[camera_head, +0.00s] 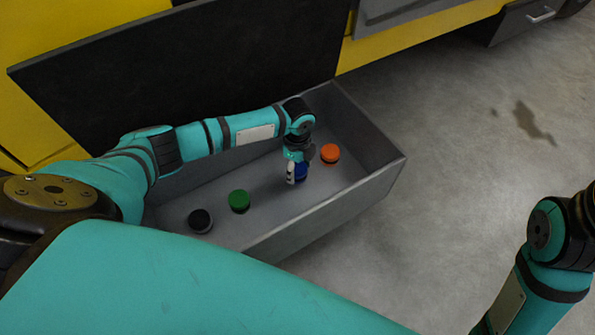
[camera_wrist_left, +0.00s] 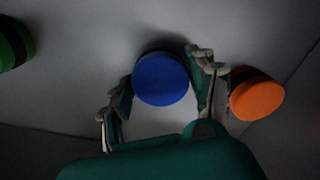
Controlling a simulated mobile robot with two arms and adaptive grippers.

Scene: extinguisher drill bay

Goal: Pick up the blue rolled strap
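The blue rolled strap (camera_head: 302,173) sits on the floor of the open grey drawer (camera_head: 272,205), partly hidden by my left gripper (camera_head: 297,170) in the head view. My left gripper reaches down over it. In the left wrist view, the round blue face of the strap (camera_wrist_left: 160,80) lies between the two spread fingers, one on each side. The right finger looks very near its edge; a small gap shows at the left finger. I cannot tell whether either touches. My right gripper is out of view; only part of that arm shows at the lower right.
An orange roll (camera_head: 330,153) lies right of the blue one, close to the right finger in the wrist view (camera_wrist_left: 257,95). A green roll (camera_head: 239,200) and a black roll (camera_head: 200,220) lie to the left. The drawer's walls surround them. Concrete floor (camera_head: 460,150) is open at right.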

